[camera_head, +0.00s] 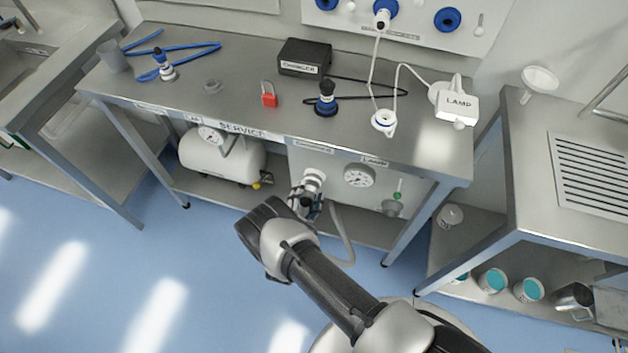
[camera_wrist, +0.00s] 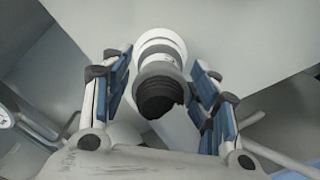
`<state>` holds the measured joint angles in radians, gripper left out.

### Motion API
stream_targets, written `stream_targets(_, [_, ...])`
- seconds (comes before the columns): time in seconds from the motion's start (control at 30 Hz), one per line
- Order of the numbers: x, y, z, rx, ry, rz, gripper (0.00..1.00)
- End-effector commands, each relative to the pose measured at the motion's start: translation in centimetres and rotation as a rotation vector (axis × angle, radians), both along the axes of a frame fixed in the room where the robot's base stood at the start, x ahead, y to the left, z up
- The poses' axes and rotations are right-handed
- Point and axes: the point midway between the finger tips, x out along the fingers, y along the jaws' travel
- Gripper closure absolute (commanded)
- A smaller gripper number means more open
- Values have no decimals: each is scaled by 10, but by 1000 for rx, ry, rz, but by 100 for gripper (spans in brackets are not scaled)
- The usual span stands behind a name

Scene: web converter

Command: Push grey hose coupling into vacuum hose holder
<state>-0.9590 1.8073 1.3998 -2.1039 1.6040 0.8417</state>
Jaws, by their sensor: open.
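The dark grey ribbed coupling (camera_wrist: 158,92) sits end-on at the white round holder (camera_wrist: 160,46) in the wrist view. It appears lined up with the holder's ring and touching it, but how deep it sits I cannot tell. In the head view the white holder (camera_head: 315,177) is on the panel below the bench top. My gripper (camera_head: 309,191) is right in front of it and hides most of the coupling there. In the wrist view my gripper (camera_wrist: 160,72) is open, with one blue-padded finger on each side of the coupling and visible gaps to both.
A grey hose (camera_head: 343,238) hangs below the panel beside my gripper. The bench top (camera_head: 240,65) overhangs above. The blue floor (camera_head: 110,260) in front is clear.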

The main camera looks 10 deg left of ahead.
Motion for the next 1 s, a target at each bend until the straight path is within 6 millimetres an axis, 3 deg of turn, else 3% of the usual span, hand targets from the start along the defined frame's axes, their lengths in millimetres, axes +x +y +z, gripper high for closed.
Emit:
stream_targets(0.73, [2,0,0,0,-1,-1,45])
stream_targets(1.0, [2,0,0,0,-1,-1,62])
